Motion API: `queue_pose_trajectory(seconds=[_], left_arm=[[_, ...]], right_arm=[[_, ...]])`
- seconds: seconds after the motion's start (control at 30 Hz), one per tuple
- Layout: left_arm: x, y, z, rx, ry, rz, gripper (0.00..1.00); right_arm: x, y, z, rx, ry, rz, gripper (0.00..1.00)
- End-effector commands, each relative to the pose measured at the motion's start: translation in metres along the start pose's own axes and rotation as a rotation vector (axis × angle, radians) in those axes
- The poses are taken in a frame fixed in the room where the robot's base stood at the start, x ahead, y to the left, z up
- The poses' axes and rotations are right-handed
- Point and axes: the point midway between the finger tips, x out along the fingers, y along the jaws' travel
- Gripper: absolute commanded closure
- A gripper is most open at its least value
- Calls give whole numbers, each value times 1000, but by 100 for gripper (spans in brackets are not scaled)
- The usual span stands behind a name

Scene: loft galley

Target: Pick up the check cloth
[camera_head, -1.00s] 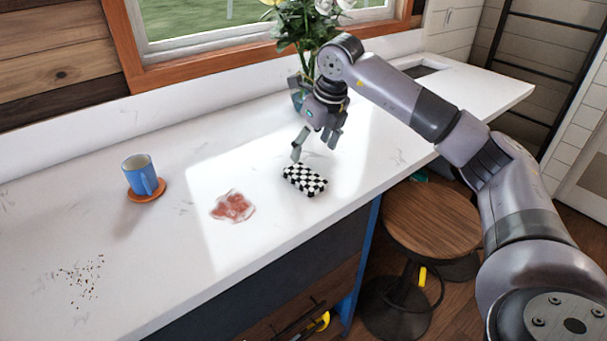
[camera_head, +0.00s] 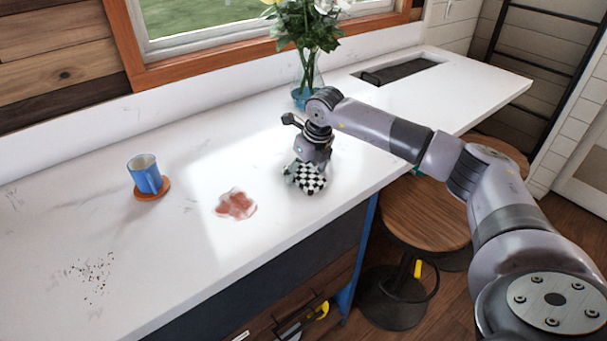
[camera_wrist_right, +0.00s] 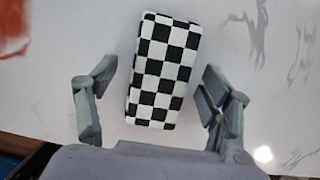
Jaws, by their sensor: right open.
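The check cloth (camera_head: 309,180) is a small black-and-white checkered block lying on the white counter. My right gripper (camera_head: 306,172) is lowered over it and partly hides it in the head view. In the right wrist view the cloth (camera_wrist_right: 162,70) lies between the two fingers of my open right gripper (camera_wrist_right: 153,98), with a gap of counter on each side. The fingers do not hold it. My left gripper is not in view.
A red stain (camera_head: 236,204) lies left of the cloth. A blue mug (camera_head: 145,174) stands on an orange coaster (camera_head: 154,194). Dark crumbs (camera_head: 92,273) lie at front left. A flower vase (camera_head: 307,82) stands behind. A stool (camera_head: 425,212) is below the counter edge.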

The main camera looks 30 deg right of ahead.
Motion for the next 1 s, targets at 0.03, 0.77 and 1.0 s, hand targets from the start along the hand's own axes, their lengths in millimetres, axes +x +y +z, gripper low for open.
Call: queue_pose_trajectory(seconds=[0.03, 0.77, 1.0], left_arm=[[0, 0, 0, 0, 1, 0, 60], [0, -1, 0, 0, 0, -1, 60], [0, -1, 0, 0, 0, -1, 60]], right_arm=[[0, 0, 0, 0, 0, 0, 27], [-1, 0, 0, 0, 0, 0, 75], [-1, 0, 0, 0, -1, 0, 78]])
